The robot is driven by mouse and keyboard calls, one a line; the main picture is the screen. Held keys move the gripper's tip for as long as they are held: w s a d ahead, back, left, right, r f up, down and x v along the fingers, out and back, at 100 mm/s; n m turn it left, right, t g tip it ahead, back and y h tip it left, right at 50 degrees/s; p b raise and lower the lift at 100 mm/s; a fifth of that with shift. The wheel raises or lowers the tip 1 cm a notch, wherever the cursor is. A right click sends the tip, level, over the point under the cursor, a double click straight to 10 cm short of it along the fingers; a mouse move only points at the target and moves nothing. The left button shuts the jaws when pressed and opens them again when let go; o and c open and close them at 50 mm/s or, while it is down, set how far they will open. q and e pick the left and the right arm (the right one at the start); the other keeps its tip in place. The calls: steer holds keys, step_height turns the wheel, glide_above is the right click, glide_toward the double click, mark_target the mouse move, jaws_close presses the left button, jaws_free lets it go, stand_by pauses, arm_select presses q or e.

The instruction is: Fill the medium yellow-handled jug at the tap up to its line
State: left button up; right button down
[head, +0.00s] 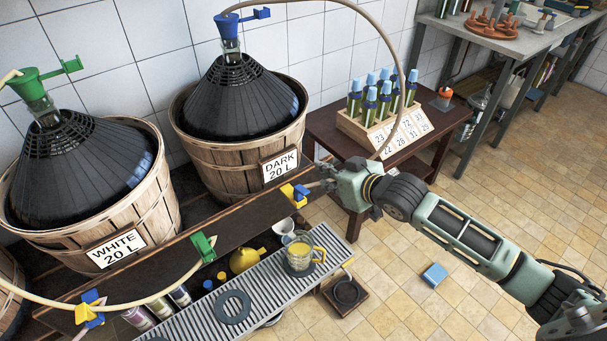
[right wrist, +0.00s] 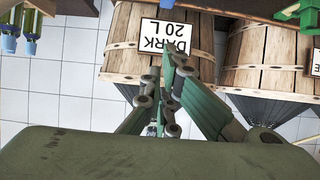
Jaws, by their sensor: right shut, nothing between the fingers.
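A blue-and-yellow tap (head: 294,193) sits above and behind the jug at the shelf's right end. A hose runs up to the dark demijohn (head: 240,97). My right gripper (head: 318,187) is just right of that tap, shut and empty; whether it touches the tap I cannot tell. The right wrist view shows its closed fingers (right wrist: 168,72). My left gripper is not in view.
A green tap (head: 204,247) and another blue-and-yellow tap (head: 89,309) sit further left. A yellow funnel-like piece (head: 245,260) and cups stand behind the tray. A bottle crate (head: 384,132) is on the side table. A blue block (head: 434,274) lies on open floor.

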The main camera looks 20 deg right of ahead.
glide_above(307, 192)
steer(key=w, duration=0.1)
step_height(307, 192, down, 5)
steer(key=shift+w+a+r, duration=0.1)
steer(key=shift+w+a, duration=0.05)
steer(key=f, duration=0.1)
steer(key=s+f, duration=0.1)
steer(key=shift+f, duration=0.4)
steer(key=shift+s+d+f, duration=0.1)
steer(key=shift+d+f, duration=0.1)
steer(key=shift+f, duration=0.35)
steer(key=shift+s+d+f+t+y+b, duration=0.15)
steer(key=shift+s+d+f+t+b, duration=0.05)
steer(key=shift+s+f+t+b, duration=0.2)
steer(key=shift+s+d+f+t+y+b, duration=0.15)
steer(key=shift+s+f+t+b, duration=0.1)
steer(key=shift+s+f+t, duration=0.15)
stand_by(5.2)
